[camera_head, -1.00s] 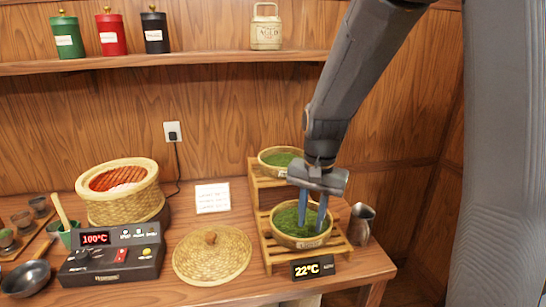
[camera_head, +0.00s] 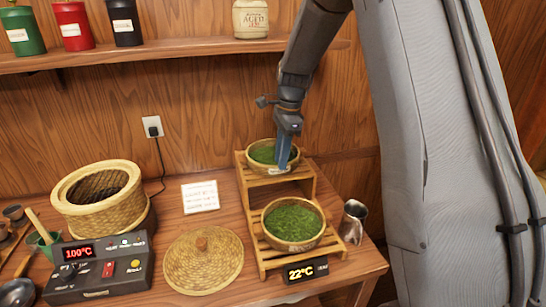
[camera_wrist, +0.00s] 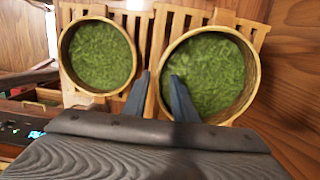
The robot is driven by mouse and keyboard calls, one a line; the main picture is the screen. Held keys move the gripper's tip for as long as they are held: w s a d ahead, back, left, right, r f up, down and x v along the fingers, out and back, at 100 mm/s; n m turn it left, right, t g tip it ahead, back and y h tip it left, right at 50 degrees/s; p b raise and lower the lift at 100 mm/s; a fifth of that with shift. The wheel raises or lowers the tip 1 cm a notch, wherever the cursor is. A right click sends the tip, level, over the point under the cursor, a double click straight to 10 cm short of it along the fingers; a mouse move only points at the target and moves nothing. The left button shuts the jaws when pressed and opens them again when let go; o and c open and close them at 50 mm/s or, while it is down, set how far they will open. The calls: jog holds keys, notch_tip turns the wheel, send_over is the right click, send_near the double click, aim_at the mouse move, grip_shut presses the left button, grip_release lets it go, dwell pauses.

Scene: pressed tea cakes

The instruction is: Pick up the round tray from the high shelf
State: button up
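A round woven tray of green leaves (camera_head: 252,161) sits on the upper tier of a small wooden two-step rack (camera_head: 250,181). It shows in the wrist view as the larger, right-hand tray (camera_wrist: 255,85). A second round tray of green leaves (camera_head: 268,232) sits on the lower tier; it is the left tray in the wrist view (camera_wrist: 64,60). My gripper (camera_head: 284,166) is at the upper tray's front right edge. In the wrist view its two fingers (camera_wrist: 159,78) are apart, one over the leaves inside the rim, the other outside. Whether they touch the rim cannot be told.
A temperature display (camera_head: 305,270), a woven lid (camera_head: 203,262), a card (camera_head: 200,196), a steamer basket (camera_head: 101,212) and a control box (camera_head: 100,268) share the table. A wall shelf with canisters (camera_head: 180,51) runs above.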

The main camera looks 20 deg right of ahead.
jog(key=shift+a+f+p, duration=0.15)
jog(key=shift+f+p, duration=0.15)
jog(key=shift+f, duration=0.5)
jog(key=shift+a+f+p, duration=0.1)
jog(key=shift+f+p, duration=0.15)
jog(key=shift+f, duration=0.5)
grip_shut()
